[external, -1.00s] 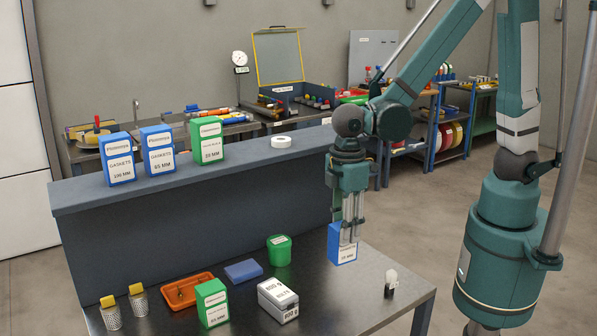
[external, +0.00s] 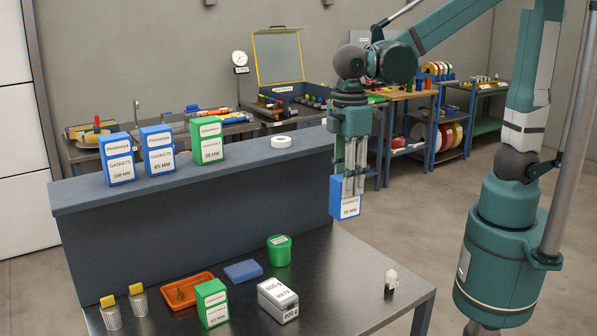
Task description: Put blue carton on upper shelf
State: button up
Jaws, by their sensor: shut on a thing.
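The blue carton (external: 345,207) with a white label is held upright in my gripper (external: 350,185), which is shut on its upper part. The carton hangs in the air in front of the right part of the upper shelf (external: 235,172), its body lower than the shelf top. Two other blue cartons, one at the left end (external: 117,160) and one beside it (external: 158,152), stand upright on the shelf. The fingers cover part of the held carton.
A green carton (external: 206,141) and a white roll (external: 284,141) stand on the shelf, with bare shelf right of the roll. On the lower table are a green carton (external: 211,303), grey box (external: 278,300), green tub (external: 279,250), orange tray (external: 188,291) and two yellow-capped jars (external: 139,300).

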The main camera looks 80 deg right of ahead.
notch_tip(320, 180, up, 29)
jog(key=w+d+n+p, duration=0.1)
jog(key=w+d+p, duration=0.25)
jog(key=d, duration=1.05)
jog(key=w+d+p, duration=0.2)
jog(key=d+p, duration=0.3)
jog(key=d, duration=0.9)
jog(key=shift+s+f, duration=0.1)
jog(key=shift+f, duration=2.25)
jog(key=shift+f+p, duration=0.55)
jog(key=shift+f, duration=2.4)
jog(key=shift+f, duration=0.1)
jog(key=shift+f+p, duration=0.35)
jog(key=shift+f, duration=1.6)
